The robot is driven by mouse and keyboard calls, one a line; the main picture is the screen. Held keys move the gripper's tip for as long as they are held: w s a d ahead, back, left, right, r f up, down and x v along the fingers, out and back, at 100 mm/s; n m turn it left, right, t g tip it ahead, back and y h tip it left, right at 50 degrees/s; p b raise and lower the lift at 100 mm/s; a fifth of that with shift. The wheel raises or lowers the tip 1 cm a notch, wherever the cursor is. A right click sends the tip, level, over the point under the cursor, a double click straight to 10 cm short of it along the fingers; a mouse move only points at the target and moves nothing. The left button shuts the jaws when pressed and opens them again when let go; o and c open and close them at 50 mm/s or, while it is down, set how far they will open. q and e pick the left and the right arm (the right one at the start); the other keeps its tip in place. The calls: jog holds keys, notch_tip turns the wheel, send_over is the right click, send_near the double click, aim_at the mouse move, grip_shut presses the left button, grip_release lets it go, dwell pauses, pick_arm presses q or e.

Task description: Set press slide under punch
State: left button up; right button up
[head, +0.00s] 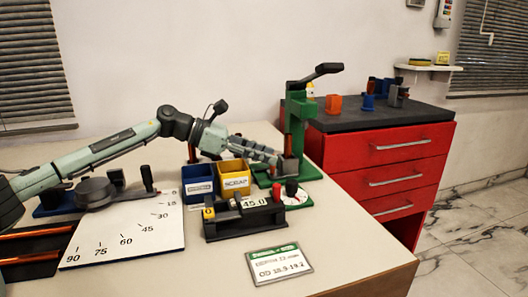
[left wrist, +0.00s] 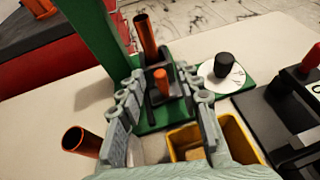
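The green press (head: 298,115) stands near the table's right edge, its black lever (head: 318,73) raised at the top. A dark block (head: 288,166), which looks like the press slide, is at its base, at the tips of my left gripper (head: 278,160). In the left wrist view the fingers of my left gripper (left wrist: 163,90) lie on either side of the dark block, with a short orange-copper piece (left wrist: 161,80) in or on it. Whether the fingers press on the block cannot be told. A taller copper tube (left wrist: 145,35) rises just beyond. The punch is not clearly visible. My right gripper is not in view.
Blue bin (head: 199,188) and yellow scrap bin (head: 234,192) stand below my left forearm. A dial on a green base (head: 302,198) and a black gauge (head: 244,227) are in front. A copper tube (left wrist: 82,140) stands beside the fingers.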

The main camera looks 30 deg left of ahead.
aim_at(281, 156)
pick_arm(q)
jog(key=shift+d, duration=0.1)
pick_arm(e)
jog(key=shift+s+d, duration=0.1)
pick_arm(q)
jog(key=shift+c, duration=0.4)
grip_shut()
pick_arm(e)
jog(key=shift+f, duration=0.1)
pick_arm(q)
jog(key=shift+w, duration=0.1)
jog(key=shift+w+d+r, duration=0.1)
jog(key=shift+w+d, duration=0.1)
jog(key=w+d+p, duration=0.2)
jog(key=shift+w, duration=0.3)
jog(key=shift+w+d+p, duration=0.15)
jog(key=shift+d+p, duration=0.05)
jog(key=shift+p, duration=0.15)
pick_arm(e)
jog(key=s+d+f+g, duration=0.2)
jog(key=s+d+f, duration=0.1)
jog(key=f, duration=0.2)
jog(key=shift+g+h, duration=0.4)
